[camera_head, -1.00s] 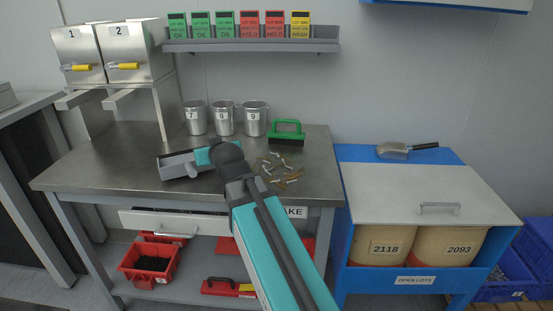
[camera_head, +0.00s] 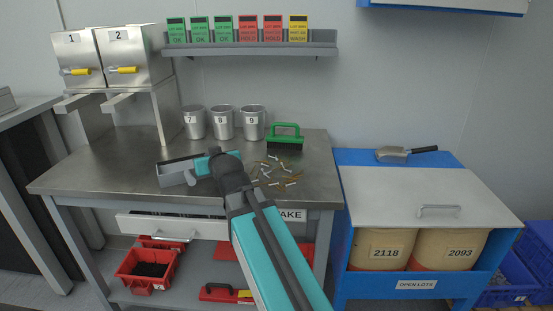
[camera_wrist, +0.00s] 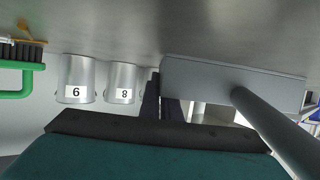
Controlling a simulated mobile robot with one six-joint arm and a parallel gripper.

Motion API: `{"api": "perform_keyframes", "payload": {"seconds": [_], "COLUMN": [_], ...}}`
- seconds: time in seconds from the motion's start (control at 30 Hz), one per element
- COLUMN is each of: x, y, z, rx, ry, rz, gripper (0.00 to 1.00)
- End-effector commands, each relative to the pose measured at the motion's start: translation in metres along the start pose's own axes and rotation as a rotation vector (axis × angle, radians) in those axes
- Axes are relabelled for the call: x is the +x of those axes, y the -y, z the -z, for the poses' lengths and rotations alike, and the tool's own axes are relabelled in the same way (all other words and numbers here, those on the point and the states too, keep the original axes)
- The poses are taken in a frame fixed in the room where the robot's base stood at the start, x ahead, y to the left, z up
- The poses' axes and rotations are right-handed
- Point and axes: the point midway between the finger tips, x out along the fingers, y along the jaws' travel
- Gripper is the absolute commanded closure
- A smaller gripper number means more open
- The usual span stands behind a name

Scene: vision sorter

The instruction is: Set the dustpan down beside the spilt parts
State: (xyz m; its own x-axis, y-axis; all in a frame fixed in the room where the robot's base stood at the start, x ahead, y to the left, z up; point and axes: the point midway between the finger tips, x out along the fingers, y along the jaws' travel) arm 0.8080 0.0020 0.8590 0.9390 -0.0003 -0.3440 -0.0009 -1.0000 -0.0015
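The grey dustpan (camera_head: 176,178) is over the left-middle of the steel bench, left of the spilt parts (camera_head: 282,172). Its open tray and thick handle also show in the wrist view (camera_wrist: 205,80). My gripper (camera_head: 212,158) reaches over the bench to the dustpan's right side. In the wrist view, its dark fingers (camera_wrist: 163,98) are close together at the dustpan's edge and appear shut on it. Whether the dustpan's underside touches the bench I cannot tell. The spilt parts are small brown and silver pieces scattered right of my gripper.
A green brush (camera_head: 285,138) stands behind the spilt parts. Metal cups (camera_head: 222,122) numbered 7, 8 and 9 stand at the back. A metal scoop (camera_head: 393,154) lies on the blue lot cabinet (camera_head: 350,157) to the right. Bare bench (camera_head: 110,170) lies left of the dustpan.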

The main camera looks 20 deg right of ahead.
Motion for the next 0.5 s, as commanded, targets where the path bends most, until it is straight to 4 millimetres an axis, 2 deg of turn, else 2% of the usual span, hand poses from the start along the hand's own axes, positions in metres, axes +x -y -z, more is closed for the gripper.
{"api": "perform_keyframes", "payload": {"seconds": [0.03,0.27,0.5], "x": [0.003,0.003,-0.004], "y": [0.0,0.001,0.001], "z": [-0.022,-0.021,-0.004], "rx": [-0.004,-0.005,-0.005], "ry": [0.047,0.047,0.046], "rz": [0.0,0.0,0.0], "gripper": [1.0,1.0,1.0]}}
